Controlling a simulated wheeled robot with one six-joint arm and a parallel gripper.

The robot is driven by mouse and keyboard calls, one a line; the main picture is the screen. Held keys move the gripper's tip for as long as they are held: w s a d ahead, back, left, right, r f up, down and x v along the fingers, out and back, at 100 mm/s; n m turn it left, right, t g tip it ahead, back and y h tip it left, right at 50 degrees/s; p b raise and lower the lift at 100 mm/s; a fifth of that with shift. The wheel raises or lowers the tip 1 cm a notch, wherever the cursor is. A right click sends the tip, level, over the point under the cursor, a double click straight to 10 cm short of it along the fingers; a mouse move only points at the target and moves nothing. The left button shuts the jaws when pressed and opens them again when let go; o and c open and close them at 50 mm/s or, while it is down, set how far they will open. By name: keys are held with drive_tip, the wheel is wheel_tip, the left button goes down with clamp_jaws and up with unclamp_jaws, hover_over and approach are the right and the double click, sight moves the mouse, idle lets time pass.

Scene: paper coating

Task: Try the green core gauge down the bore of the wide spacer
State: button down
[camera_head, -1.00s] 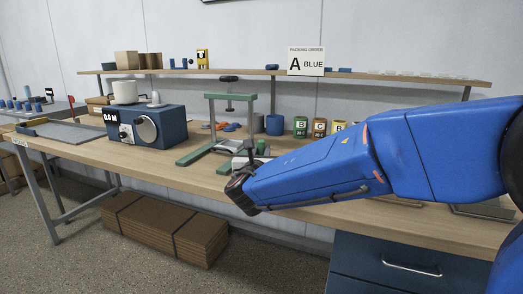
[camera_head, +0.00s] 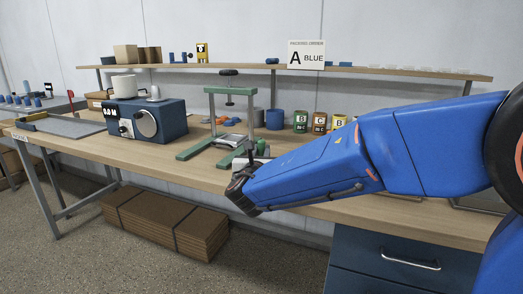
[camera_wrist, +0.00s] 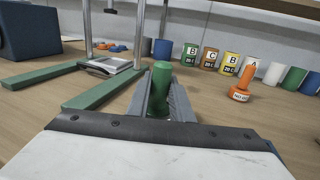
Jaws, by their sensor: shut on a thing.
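The green core gauge (camera_wrist: 159,88) is an upright green cylinder between the two grey fingers of my gripper (camera_wrist: 160,102) in the wrist view. The fingers are shut on it, and its lower end is partly hidden. In the head view only a small green top (camera_head: 261,147) shows past my gripper (camera_head: 243,178). I cannot single out the wide spacer for certain; my gripper and arm hide part of the bench. Grey (camera_head: 258,118) and blue (camera_head: 274,119) cylinders stand at the back of the bench.
A green-framed press (camera_head: 229,90) stands left of my gripper. Several labelled cups, one a green B cup (camera_wrist: 191,54), line the back. An orange piece (camera_wrist: 241,92) with a white label stands at right. A blue machine (camera_head: 150,121) is at far left.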

drive_tip(key=shift+f, duration=0.3)
drive_tip(key=c, duration=1.5)
unclamp_jaws()
drive_tip(key=s, duration=1.1)
drive_tip(key=s+a, duration=0.1)
drive_tip(key=s, duration=0.5)
drive_tip(key=shift+s, duration=0.15)
